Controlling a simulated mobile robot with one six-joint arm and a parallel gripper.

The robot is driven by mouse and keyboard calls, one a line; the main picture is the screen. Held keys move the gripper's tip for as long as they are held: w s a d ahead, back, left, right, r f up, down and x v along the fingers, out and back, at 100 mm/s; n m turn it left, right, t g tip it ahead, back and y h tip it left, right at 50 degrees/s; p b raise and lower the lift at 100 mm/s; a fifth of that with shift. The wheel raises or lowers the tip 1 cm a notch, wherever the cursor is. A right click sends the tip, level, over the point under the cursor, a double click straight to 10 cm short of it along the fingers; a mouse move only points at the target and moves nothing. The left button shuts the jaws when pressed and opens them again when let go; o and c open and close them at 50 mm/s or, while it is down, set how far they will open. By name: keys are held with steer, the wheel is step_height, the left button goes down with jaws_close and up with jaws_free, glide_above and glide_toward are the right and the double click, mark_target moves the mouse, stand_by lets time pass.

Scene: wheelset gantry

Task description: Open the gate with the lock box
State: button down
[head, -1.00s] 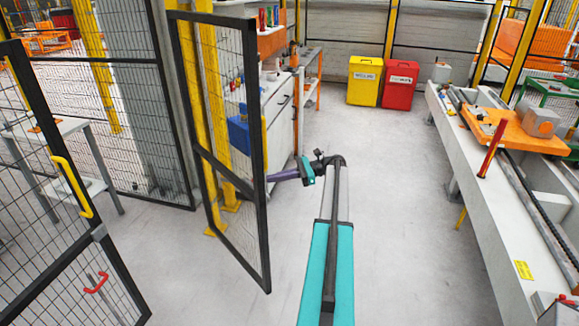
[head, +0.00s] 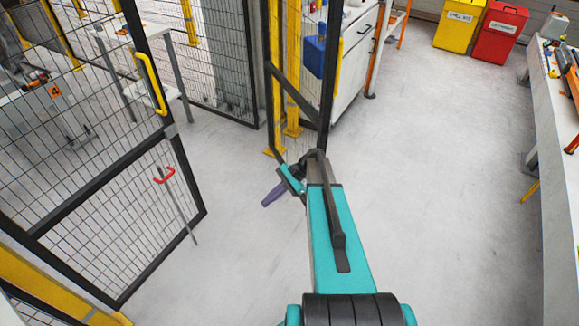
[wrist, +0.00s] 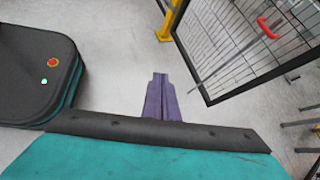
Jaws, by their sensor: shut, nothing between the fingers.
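The gate has two black-framed mesh leaves. The left leaf (head: 95,177) carries a yellow handle (head: 151,83) and a red handle (head: 164,175) on an upright rod (head: 182,210). The right leaf (head: 298,105) stands swung back, its lower edge partly hidden by my arm. My gripper (head: 266,202) has purple fingers, shut and empty, in the open space between the leaves. In the wrist view the fingers (wrist: 160,80) lie together over bare floor, with the red handle (wrist: 267,28) at upper right.
A white bench (head: 352,60) with a blue container (head: 314,54) stands behind the right leaf. Yellow (head: 459,23) and red (head: 498,30) bins stand at the back. The middle floor is clear.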

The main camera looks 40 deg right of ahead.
steer(key=s+a+f+n+g+h, duration=0.2)
steer(key=s+a+f+n+g, duration=0.15)
steer(key=s+a+f, duration=0.45)
steer(key=s+a+f+n+g+h, duration=0.1)
steer(key=s+a+f+n+h, duration=0.1)
steer(key=s, duration=0.5)
steer(key=s+a+f+n+g+h+b, duration=0.1)
steer(key=s+a+f+n+h, duration=0.2)
steer(key=s+n, duration=0.4)
steer(key=s+a+f+n+g+h+b, duration=0.1)
steer(key=s+a+f+n+g+h, duration=0.1)
steer(key=s, duration=0.7)
steer(key=a+f+n+h, duration=0.1)
steer(key=a+f+n, duration=0.1)
steer(key=a+n, duration=0.1)
steer(key=shift+s+a, duration=0.2)
steer(key=shift+a, duration=0.1)
